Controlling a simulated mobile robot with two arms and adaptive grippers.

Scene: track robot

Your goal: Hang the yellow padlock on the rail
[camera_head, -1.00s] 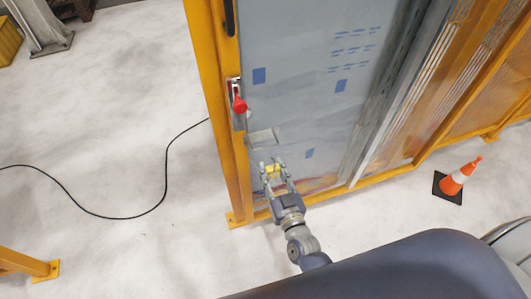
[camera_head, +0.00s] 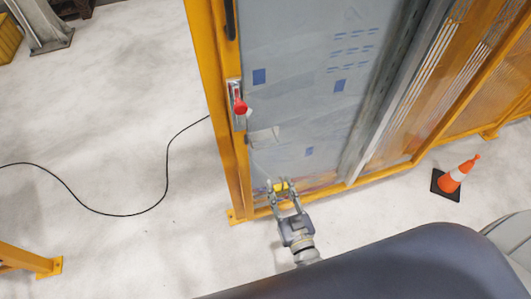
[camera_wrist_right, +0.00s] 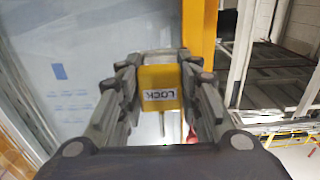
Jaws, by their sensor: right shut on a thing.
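The yellow padlock (camera_head: 280,187) is between the fingers of my right gripper (camera_head: 284,185), low in front of the grey panel in the head view. In the right wrist view the padlock (camera_wrist_right: 158,75) shows its yellow body with a "LOCK" label, clasped between the two fingers. A pale metal part, perhaps its shackle, shows just above the body. The gripper is shut on the padlock and holds it in the air. I cannot pick out the rail for sure in either view. My left gripper is not in view.
A yellow-framed grey panel (camera_head: 300,90) stands ahead, with a red handle (camera_head: 239,106) on its left post. A black cable (camera_head: 100,213) lies on the otherwise open floor at the left.

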